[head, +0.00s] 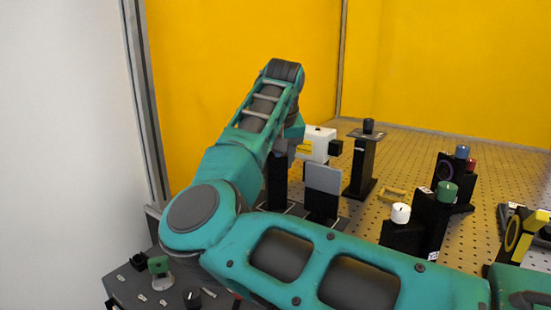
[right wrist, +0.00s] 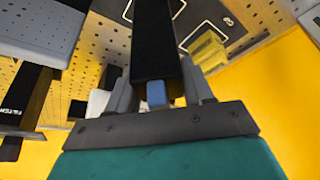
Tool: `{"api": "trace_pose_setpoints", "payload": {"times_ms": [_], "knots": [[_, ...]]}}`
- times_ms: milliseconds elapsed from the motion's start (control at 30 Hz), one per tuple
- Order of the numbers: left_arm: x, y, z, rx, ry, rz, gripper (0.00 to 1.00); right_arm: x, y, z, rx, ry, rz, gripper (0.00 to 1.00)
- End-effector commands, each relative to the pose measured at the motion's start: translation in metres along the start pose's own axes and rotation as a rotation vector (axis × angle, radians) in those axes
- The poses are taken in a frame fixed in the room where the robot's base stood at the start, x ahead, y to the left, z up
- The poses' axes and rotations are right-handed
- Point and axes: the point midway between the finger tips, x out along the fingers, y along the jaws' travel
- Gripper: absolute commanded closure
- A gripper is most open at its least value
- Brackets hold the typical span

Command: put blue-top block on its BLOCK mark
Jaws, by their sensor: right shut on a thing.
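My right gripper (right wrist: 158,92) is shut on a tall black block with a blue top (right wrist: 150,40). The blue knob sits between the two grey fingers and the black body extends away from them. In the head view the gripper (head: 281,150) is mostly hidden behind my teal arm, and a dark upright body (head: 277,187) shows below it. A dark plate with white outlines (right wrist: 208,22) lies around the block's far end. I cannot tell whether the block touches it, and no BLOCK lettering is legible. My left gripper is out of view.
A grey panel on a black stand (head: 323,178) is close right of the held block. A white box (head: 318,143), a black post (head: 362,165) and a yellow bracket (head: 391,195) stand beyond. Black blocks with white (head: 401,213), green and other tops crowd the right. Yellow walls enclose the perforated table.

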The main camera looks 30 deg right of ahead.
Motion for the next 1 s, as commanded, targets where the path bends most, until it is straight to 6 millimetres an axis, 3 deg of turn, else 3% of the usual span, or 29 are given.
{"api": "trace_pose_setpoints", "payload": {"times_ms": [167, 200, 467, 767, 1000], "knots": [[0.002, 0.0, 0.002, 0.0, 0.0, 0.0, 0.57, 0.002, 0.0, 0.001, 0.0, 0.003, 0.0, 0.91], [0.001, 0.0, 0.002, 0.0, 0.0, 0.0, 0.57, 0.001, 0.0, 0.0, 0.0, 0.003, 0.0, 0.46], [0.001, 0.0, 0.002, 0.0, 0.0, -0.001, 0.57, 0.001, 0.0, 0.001, 0.0, 0.001, 0.0, 0.21], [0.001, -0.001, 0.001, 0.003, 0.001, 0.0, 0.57, 0.002, 0.0, 0.001, 0.0, -0.001, 0.0, 0.19], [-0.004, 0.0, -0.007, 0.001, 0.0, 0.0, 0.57, -0.01, 0.0, -0.004, 0.0, -0.001, 0.0, 0.19]]}}
